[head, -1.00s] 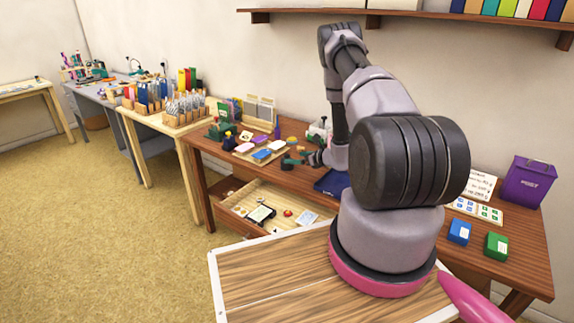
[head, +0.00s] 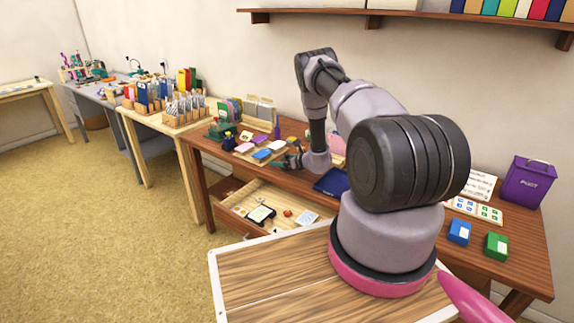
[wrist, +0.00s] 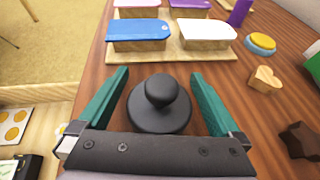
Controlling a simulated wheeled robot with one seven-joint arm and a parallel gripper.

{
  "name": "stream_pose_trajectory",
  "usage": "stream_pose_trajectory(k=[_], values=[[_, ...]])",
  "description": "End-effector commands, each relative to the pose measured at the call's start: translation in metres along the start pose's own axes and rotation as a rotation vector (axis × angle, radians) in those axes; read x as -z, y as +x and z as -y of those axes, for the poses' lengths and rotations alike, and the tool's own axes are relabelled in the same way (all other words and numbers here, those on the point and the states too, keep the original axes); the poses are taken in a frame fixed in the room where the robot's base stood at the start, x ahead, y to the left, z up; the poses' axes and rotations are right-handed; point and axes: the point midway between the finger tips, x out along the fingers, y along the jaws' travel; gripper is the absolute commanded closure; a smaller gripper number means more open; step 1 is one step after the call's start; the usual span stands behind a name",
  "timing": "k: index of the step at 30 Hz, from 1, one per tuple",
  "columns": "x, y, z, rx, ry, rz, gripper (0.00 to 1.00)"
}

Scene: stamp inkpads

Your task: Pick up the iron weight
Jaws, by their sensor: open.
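The iron weight (wrist: 158,104) is a dark grey round disc with a knob on top. In the wrist view it stands upright on the wooden table. My gripper (wrist: 160,85) is open, with its teal fingers on either side of the weight, apart from it on both sides. The near edge of the weight is partly hidden by the gripper's dark body. In the head view my gripper (head: 278,163) is low over the table and small, and I cannot make out the weight there.
Stamp blocks, including a blue-topped one (wrist: 137,30) and a white-topped one (wrist: 206,31), sit on a wooden board just beyond the fingertips. A heart-shaped wooden piece (wrist: 265,79) and a dark star-shaped piece (wrist: 299,141) lie right. An open drawer (head: 238,197) juts out below the table.

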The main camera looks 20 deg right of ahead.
Motion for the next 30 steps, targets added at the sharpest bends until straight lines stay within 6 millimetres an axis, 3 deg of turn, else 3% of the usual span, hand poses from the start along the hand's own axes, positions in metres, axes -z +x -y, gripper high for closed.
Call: stream_pose_trajectory(k=[5, 13, 23, 30], values=[[0.000, 0.000, 0.000, 0.000, 0.000, -0.001, 0.00], [0.000, 0.000, 0.000, 0.000, 0.000, -0.001, 0.99], [-0.004, -0.001, 0.001, 0.001, -0.001, 0.003, 1.00], [-0.033, -0.012, 0.001, 0.001, -0.003, 0.004, 1.00]])
